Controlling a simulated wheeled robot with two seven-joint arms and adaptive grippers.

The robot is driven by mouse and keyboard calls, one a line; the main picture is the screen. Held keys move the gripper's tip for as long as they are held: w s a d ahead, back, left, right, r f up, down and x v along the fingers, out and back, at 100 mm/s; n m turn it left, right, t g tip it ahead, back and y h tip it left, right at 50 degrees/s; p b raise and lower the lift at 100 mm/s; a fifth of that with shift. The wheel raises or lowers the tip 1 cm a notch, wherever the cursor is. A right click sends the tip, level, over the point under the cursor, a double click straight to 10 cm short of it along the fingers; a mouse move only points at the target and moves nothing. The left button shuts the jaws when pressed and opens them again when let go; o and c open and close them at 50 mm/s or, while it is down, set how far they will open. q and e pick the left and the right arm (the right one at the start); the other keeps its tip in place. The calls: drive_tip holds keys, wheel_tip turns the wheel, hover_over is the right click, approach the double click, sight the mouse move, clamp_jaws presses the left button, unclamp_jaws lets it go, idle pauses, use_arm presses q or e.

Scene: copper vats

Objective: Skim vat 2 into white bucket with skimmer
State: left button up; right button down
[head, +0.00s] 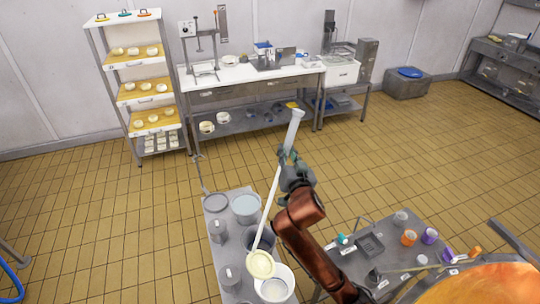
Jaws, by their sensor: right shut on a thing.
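My right gripper (285,157) is shut on the long white handle of the skimmer (270,205). The handle slants down to the left, with its upper end above the gripper. The skimmer's round head looks pale cream and is over the back part of the white bucket (274,291); I cannot tell whether it touches the rim. The bucket stands at the bottom of the view, and its inside is partly hidden by the head. Part of a copper vat (480,285) with orange-looking contents shows at the bottom right; I cannot read its number. My left gripper is not in view.
A grey table (384,264) with small cups and a tray lies right of my arm. A shelf rack (150,90) and workbench stand at the back. Open tiled floor lies between.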

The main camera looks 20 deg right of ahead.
drive_tip(key=s+d+f+m+b, duration=0.1)
drive_tip(key=d+f, duration=0.4)
drive_tip(key=d, duration=0.6)
drive_tip(key=s+d+f+m+b, duration=0.2)
drive_tip(key=s+d+f+m, duration=0.1)
drive_tip(key=d, duration=0.8)
drive_tip(key=s+d+f+m+b, duration=0.2)
drive_tip(key=d+f+m, duration=0.2)
drive_tip(key=d+f, duration=0.3)
drive_tip(key=d, duration=0.4)
drive_tip(key=shift+s+m+t+y, duration=0.2)
drive_tip(key=shift+m+t+y, duration=0.1)
drive_tip(key=shift+t+y, duration=0.1)
